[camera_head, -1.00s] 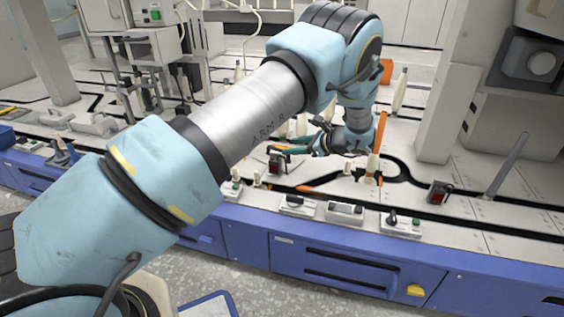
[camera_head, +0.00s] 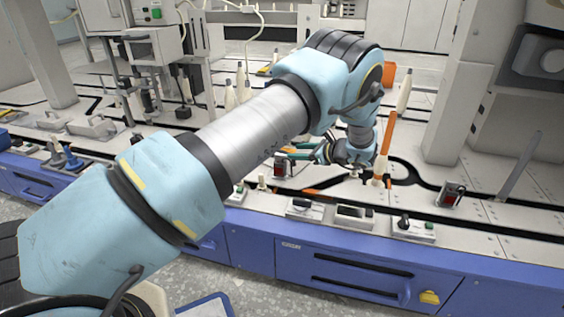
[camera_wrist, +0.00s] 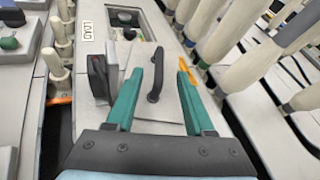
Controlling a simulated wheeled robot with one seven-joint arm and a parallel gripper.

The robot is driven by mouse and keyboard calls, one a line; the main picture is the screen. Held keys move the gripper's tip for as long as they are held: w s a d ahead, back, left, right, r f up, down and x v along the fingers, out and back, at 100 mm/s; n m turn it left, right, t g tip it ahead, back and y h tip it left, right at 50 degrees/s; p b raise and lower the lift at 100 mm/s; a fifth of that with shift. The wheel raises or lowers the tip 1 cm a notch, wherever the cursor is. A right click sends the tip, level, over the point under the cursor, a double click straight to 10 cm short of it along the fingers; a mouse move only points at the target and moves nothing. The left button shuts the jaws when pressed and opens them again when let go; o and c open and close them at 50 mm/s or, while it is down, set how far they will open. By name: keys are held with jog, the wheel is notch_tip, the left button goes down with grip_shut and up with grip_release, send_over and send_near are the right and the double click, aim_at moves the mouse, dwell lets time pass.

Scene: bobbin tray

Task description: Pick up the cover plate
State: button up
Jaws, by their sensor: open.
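The cover plate (camera_wrist: 152,118) appears to be the pale grey panel with a raised black handle (camera_wrist: 157,82), seen in the wrist view. My gripper (camera_wrist: 160,68) is open, with one teal finger to the left of the handle and one to the right. Nothing is held between the fingers. I cannot tell how far above the plate the fingertips are. In the head view my gripper (camera_head: 302,150) is over the bench, left of my wrist, and the plate cannot be made out there.
An open recess with a dark knob (camera_wrist: 127,18) lies beyond the plate, beside a "LOAD" label (camera_wrist: 88,30). A black block (camera_wrist: 101,78) stands left of the left finger. Pale bobbins (camera_wrist: 234,30) crowd the right. An orange upright (camera_head: 386,135) stands right of my wrist.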

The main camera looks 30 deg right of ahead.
jog(key=x, duration=0.3)
jog(key=shift+f+b, duration=0.1)
jog(key=shift+b, duration=0.3)
jog(key=b+x, duration=0.1)
jog(key=x, duration=0.1)
jog(key=b+x, duration=0.1)
jog(key=x, duration=0.1)
jog(key=shift+f, duration=0.35)
jog(key=shift+w+a, duration=0.1)
jog(key=shift+w, duration=0.25)
jog(key=shift+c, duration=0.2)
grip_shut()
jog(key=shift+r, duration=0.1)
